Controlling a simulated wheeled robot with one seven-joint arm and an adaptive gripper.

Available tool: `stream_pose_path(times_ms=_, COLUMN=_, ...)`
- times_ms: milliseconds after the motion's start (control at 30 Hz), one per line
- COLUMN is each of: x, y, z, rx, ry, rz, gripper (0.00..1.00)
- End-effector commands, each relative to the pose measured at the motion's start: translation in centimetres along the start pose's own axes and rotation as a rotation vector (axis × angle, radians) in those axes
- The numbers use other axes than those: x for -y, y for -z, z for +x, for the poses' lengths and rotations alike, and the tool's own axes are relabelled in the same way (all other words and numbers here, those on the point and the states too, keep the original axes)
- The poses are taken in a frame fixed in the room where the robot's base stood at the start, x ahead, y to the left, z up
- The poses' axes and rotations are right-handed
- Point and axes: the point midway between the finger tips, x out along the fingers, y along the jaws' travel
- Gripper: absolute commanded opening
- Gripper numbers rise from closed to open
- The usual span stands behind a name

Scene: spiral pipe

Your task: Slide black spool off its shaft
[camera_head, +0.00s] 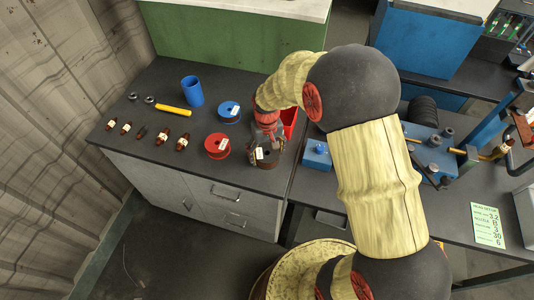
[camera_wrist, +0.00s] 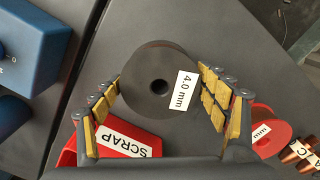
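The black spool (camera_wrist: 150,104) with a white "4.0 mm" label lies between the fingers of my gripper (camera_wrist: 160,78) in the wrist view. Its round face and dark centre hole point toward the camera; no shaft shows in the hole. The yellow-padded fingers are spread wide, one on each side, with their tips close to the spool's rim. I cannot tell whether they touch it. In the head view my gripper (camera_head: 266,137) is over the black spool (camera_head: 268,160), near the counter's right end. The gripper partly hides the spool, and its height above the counter is unclear.
A red spool (camera_head: 217,146) and a blue spool (camera_head: 229,112) stand left of the black one. A red SCRAP bin (camera_wrist: 125,142) is close beside my gripper. A blue cup (camera_head: 192,92), yellow tube (camera_head: 173,110) and several small brown parts are farther left. Blue fixtures (camera_head: 317,155) are right.

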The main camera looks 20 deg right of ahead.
Motion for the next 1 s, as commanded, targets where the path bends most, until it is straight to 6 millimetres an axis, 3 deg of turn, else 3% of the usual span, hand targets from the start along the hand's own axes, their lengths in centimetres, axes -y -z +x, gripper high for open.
stream_pose_path(times_ms=200, x=0.0, y=-0.1, z=0.1, rx=0.002, ry=0.0, rz=0.0, gripper=0.89)
stream_pose_path(times_ms=567, x=0.0, y=-0.2, z=0.0, rx=0.004, ry=0.0, rz=0.0, gripper=0.89)
stream_pose_path(times_ms=767, x=0.0, y=0.0, z=-2.5, rx=-0.001, ry=0.0, rz=0.0, gripper=0.89)
stream_pose_path(times_ms=1000, x=0.0, y=0.1, z=-7.5, rx=-0.002, ry=0.0, rz=0.0, gripper=0.89)
